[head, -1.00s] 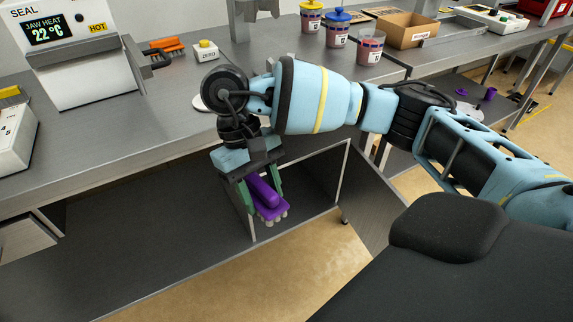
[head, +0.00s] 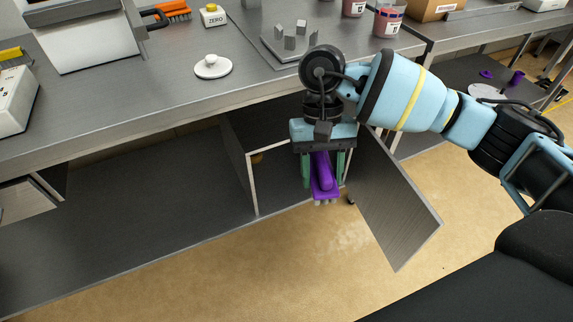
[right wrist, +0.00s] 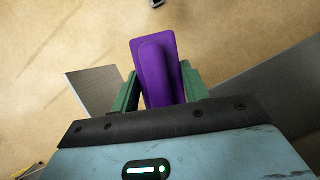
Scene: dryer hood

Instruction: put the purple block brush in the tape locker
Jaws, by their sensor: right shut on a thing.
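My right gripper (head: 322,172) is shut on the purple block brush (head: 322,180), with a green finger on each side of it. The brush hangs with its pale bristle ends low, in front of the open locker (head: 252,185) under the bench. The brush also shows in the right wrist view (right wrist: 158,72) between the fingers of my right gripper (right wrist: 160,88). The locker's door (head: 395,205) stands open to the right of the brush. My arm and gripper hide part of the locker opening. The left gripper is not in view.
The steel bench top (head: 150,110) runs above the locker. It carries a sealer (head: 85,35), an orange brush (head: 172,12), a yellow-topped ZERO box (head: 213,15), a white knobbed disc (head: 212,67) and a scale-like plate (head: 285,45). Floor in front of the locker is clear.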

